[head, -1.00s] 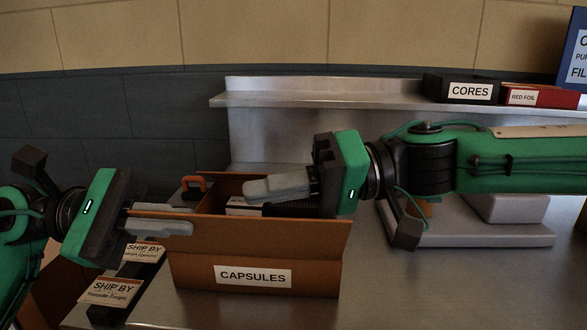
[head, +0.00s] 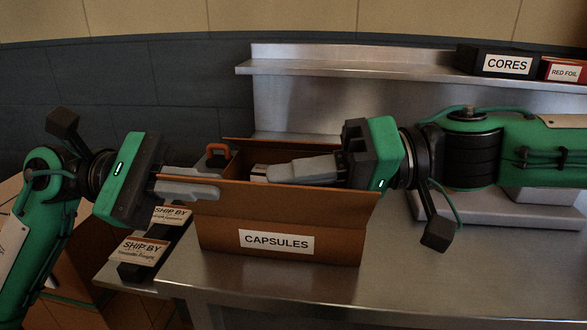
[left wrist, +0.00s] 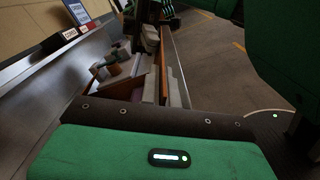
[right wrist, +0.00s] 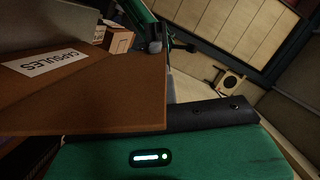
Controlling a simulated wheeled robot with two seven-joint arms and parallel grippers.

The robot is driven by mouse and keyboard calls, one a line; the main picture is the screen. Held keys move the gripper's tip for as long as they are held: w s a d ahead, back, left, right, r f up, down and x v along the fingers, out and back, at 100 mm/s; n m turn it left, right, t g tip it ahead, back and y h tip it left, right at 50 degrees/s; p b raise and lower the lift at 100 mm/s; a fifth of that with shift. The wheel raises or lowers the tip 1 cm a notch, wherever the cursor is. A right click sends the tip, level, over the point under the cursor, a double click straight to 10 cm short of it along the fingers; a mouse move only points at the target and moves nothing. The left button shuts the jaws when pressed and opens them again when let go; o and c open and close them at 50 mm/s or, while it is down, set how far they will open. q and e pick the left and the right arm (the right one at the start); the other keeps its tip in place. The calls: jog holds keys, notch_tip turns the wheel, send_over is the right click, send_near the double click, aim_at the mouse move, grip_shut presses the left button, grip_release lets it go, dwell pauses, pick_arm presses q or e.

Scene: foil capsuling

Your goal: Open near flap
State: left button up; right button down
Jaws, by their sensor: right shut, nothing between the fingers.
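The brown capsules box (head: 225,240) stands on the metal bench in the head view, its white label facing me. Its near flap (head: 310,200) rises from the front wall and leans outward. My left gripper (head: 218,182) is at the flap's left end, one finger on each side; its fingers look apart, with the flap edge between them in the left wrist view (left wrist: 163,65). My right gripper (head: 270,172) is shut and empty, its fingers behind the near flap over the box opening. The flap hides part of them and most of the contents. The flap also fills the left of the right wrist view (right wrist: 110,105).
Two "SHIP BY" cards (head: 140,250) lie left of the box. A shelf (head: 370,69) at the back carries a black cores box (head: 490,62) and a red foil box (head: 562,72). The bench front right is clear.

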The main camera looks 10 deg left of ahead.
pick_arm(q)
jog(key=o, duration=0.4)
jog(key=shift+r, duration=0.4)
jog(key=shift+o, duration=0.2)
jog(key=shift+f, duration=0.2)
